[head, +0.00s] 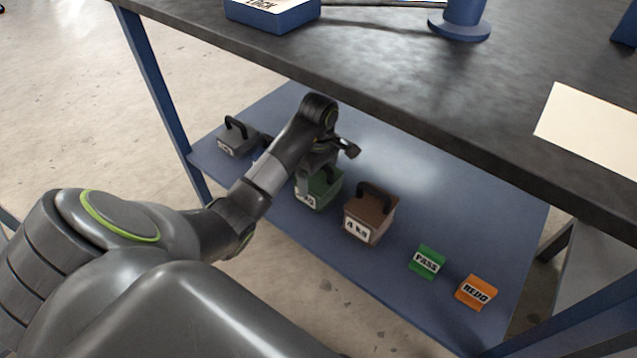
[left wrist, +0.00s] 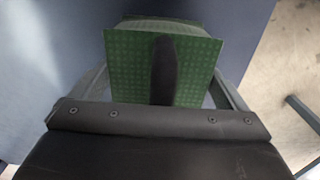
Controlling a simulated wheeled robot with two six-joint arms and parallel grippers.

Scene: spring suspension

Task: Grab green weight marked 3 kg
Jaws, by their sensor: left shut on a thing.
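The green weight (head: 326,190) stands on the blue lower shelf, partly covered by my left arm. Its white label is mostly hidden, so I cannot read the full marking. My left gripper (head: 318,168) is down at its top and shut on it. In the left wrist view the green weight (left wrist: 125,70) fills the space between the fingers, with its dark handle (left wrist: 163,70) in the middle. I cannot tell whether the fingers press on the handle or on the body. My right gripper is not in view.
A brown 4 kg weight (head: 370,218) stands close to the right of the green one. A grey weight (head: 238,138) is at the shelf's left. A green PASS block (head: 427,262) and an orange REDO block (head: 476,292) lie further right. The dark tabletop (head: 400,85) overhangs the shelf (head: 330,240).

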